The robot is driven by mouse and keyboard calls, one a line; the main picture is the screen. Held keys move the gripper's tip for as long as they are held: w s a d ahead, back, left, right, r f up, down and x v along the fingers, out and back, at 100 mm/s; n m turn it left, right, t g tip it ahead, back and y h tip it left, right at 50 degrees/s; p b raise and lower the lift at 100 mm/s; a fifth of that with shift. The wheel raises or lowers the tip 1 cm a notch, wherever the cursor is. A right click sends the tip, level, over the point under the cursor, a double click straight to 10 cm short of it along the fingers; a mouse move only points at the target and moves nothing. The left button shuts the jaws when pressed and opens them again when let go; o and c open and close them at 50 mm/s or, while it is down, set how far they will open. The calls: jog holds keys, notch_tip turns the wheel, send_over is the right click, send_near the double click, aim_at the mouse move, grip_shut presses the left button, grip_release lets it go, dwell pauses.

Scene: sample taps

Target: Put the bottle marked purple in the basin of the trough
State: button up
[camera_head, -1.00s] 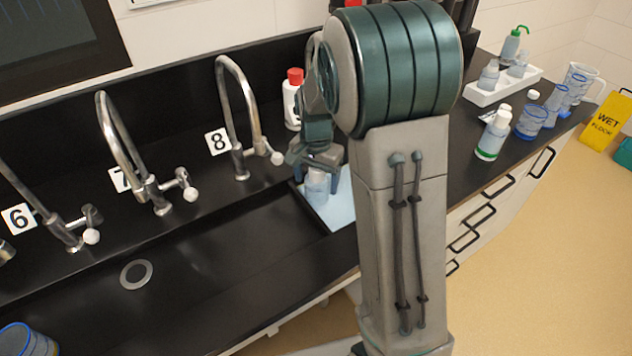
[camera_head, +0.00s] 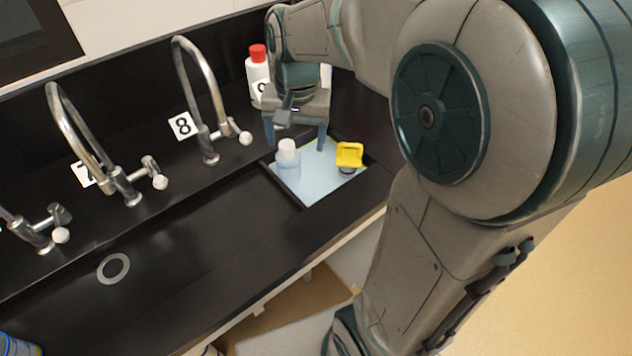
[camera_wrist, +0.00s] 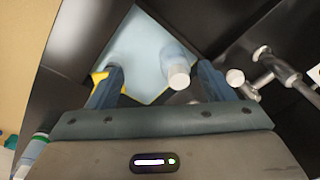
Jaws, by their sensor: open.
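A small translucent pale-blue bottle with a white cap (camera_head: 288,158) stands upright on a light-blue mat (camera_head: 318,190) beside the trough. It also shows in the wrist view (camera_wrist: 177,68). No purple mark can be made out on it. My gripper (camera_head: 297,138) is open and empty above the mat, near the bottle's cap. In the wrist view (camera_wrist: 160,82) the bottle appears between the spread fingers, closer to the right one, and is not gripped. The trough's black basin (camera_head: 190,240) is empty where visible, with a round drain ring (camera_head: 113,268).
A yellow object (camera_head: 349,155) with a dark base sits on the mat right of the bottle. A white bottle with a red cap (camera_head: 258,75) stands behind my gripper. Tall taps, one by a number 8 plate (camera_head: 183,125), line the trough's back. My arm hides the right counter.

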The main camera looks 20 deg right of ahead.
jog(key=s+f+n+t, duration=0.1)
jog(key=s+n, duration=0.4)
jog(key=s, duration=0.7)
jog(key=shift+s+f+t, duration=0.3)
jog(key=shift+s+f, duration=0.1)
jog(key=shift+f, duration=0.15)
jog(key=shift+a, duration=0.1)
